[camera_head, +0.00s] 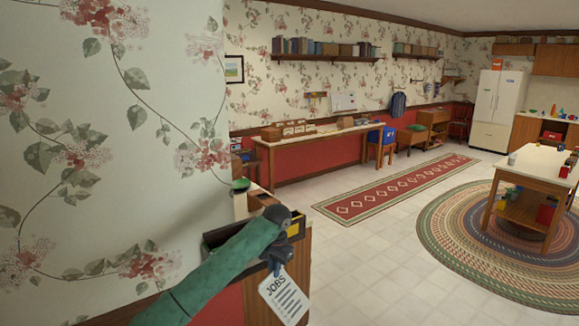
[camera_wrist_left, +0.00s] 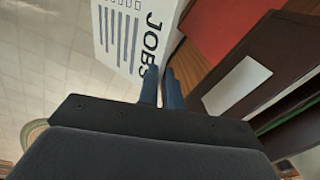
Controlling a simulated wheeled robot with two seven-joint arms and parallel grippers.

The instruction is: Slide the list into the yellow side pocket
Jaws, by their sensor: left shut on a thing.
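The list (camera_head: 286,299) is a white sheet headed JOBS with several lines of text. My left gripper (camera_head: 276,267) is shut on its top edge, and the sheet hangs down in front of the wooden cabinet. In the left wrist view the list (camera_wrist_left: 122,32) is at the top, at the tips of my left gripper's fingers (camera_wrist_left: 161,88). A yellow patch (camera_head: 296,229), likely the yellow side pocket, shows just above and right of my gripper, at the end of a dark holder on the cabinet. My arm hides part of it. My right gripper is not in view.
The dark holder (camera_head: 216,237) sits on the wooden cabinet (camera_head: 301,262) against the floral wall. A green round thing (camera_head: 240,185) is behind it. In the left wrist view a white label (camera_wrist_left: 238,87) is on a dark brown panel. Open tiled floor lies right.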

